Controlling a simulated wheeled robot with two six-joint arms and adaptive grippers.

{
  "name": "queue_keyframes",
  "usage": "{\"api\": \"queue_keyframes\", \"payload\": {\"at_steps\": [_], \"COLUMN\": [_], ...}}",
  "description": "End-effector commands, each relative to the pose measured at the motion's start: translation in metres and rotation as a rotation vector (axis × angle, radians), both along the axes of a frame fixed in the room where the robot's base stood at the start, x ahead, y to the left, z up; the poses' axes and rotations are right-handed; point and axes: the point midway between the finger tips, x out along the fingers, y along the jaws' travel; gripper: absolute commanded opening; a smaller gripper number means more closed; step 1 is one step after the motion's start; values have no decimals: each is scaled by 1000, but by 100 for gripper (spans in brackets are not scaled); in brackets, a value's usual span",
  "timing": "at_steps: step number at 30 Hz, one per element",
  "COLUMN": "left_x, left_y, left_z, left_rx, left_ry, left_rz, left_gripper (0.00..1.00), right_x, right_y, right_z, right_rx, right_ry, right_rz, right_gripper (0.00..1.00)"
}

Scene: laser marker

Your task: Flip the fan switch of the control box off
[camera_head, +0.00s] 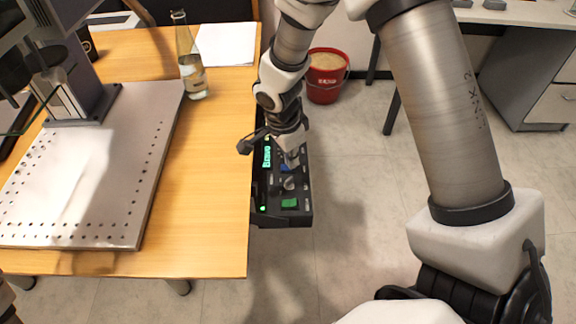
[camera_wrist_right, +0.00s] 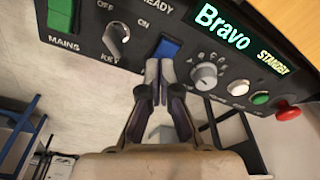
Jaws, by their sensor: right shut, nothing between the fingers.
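The black control box (camera_head: 300,216) is mounted at the right edge of the wooden desk. Its panel (camera_wrist_right: 88,50) fills the top of the right wrist view, with a green MAINS switch (camera_wrist_right: 60,13), an OFF/ON key switch (camera_wrist_right: 115,40), a blue switch (camera_wrist_right: 168,46) and a rotary knob (camera_wrist_right: 205,76). I cannot read a fan label. My right gripper (camera_wrist_right: 159,68) is shut and empty, its fingertips at the lower edge of the blue switch; I cannot tell whether they touch it. In the head view the right gripper (camera_head: 291,157) covers part of the panel.
A lit display (camera_wrist_right: 222,25) reads Bravo, and STANDBY shows beside it. A red button (camera_wrist_right: 288,111) sits to its lower right. A glass bottle (camera_head: 190,62) and a metal machine plate (camera_head: 110,150) are on the desk. A red bucket (camera_head: 325,88) stands on the floor.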

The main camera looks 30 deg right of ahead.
Motion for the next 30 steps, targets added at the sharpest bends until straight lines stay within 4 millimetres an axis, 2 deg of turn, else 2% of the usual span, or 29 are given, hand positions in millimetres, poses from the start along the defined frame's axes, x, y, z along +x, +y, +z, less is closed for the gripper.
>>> {"api": "queue_keyframes", "payload": {"at_steps": [15, 30], "left_x": [0, 0], "left_y": [0, 0], "left_z": [-5, 29], "left_rx": [0, 0], "left_ry": [0, 0], "left_rz": [0, 0], "left_gripper": [72, 72], "right_x": [0, 0], "right_y": [0, 0], "right_z": [-5, 42], "right_rx": [0, 0], "right_ry": [0, -1], "right_rz": [0, 0], "right_gripper": [0, 0]}}
